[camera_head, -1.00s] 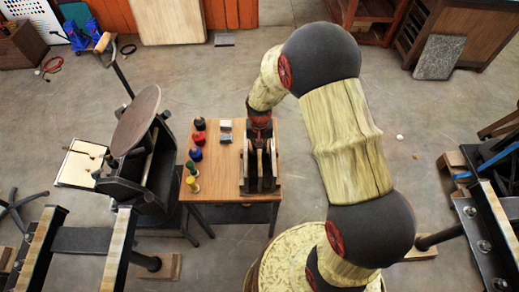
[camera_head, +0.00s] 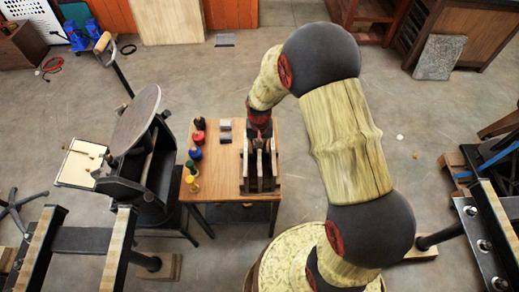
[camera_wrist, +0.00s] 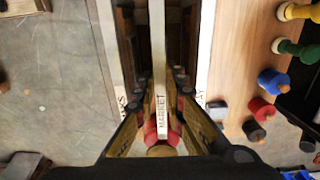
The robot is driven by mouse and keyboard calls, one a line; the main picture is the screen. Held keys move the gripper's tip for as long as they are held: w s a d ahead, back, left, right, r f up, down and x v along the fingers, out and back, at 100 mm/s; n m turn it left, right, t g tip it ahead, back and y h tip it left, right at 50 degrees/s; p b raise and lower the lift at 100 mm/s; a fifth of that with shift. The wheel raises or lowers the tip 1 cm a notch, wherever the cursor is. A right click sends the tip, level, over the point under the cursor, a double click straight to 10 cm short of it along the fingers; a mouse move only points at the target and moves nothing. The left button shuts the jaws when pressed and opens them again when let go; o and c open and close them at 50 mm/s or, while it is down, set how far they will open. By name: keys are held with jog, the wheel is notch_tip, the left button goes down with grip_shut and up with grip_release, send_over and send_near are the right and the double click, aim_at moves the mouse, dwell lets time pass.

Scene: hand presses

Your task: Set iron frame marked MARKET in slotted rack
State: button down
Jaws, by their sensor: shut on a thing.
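The iron frame marked MARKET (camera_wrist: 161,105) shows edge-on in the wrist view as a long pale bar, its label near the lower end. My gripper (camera_wrist: 164,78) is shut on it, one dark finger on each side. The slotted rack (camera_head: 245,185) stands on a small wooden table, directly below my gripper (camera_head: 260,145) in the head view. In the wrist view the frame lies in line with the dark slot of the rack, between pale side bars with partly hidden letters. How deep the frame sits is hidden.
A press with a round plate (camera_head: 136,122) stands further left. Open floor lies right of my arm.

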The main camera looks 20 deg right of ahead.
jog(key=c, duration=2)
grip_release()
jog(key=shift+f, duration=0.2)
jog(key=shift+c, duration=0.2)
jog(key=shift+o, duration=1.2)
jog(key=shift+o, duration=0.6)
jog(key=shift+s, duration=0.1)
jog(key=shift+r, duration=0.15)
jog(key=shift+r+p, duration=1.4)
jog(key=shift+r, duration=0.8)
jog(key=shift+r+p, duration=1.25)
jog(key=shift+r, duration=0.75)
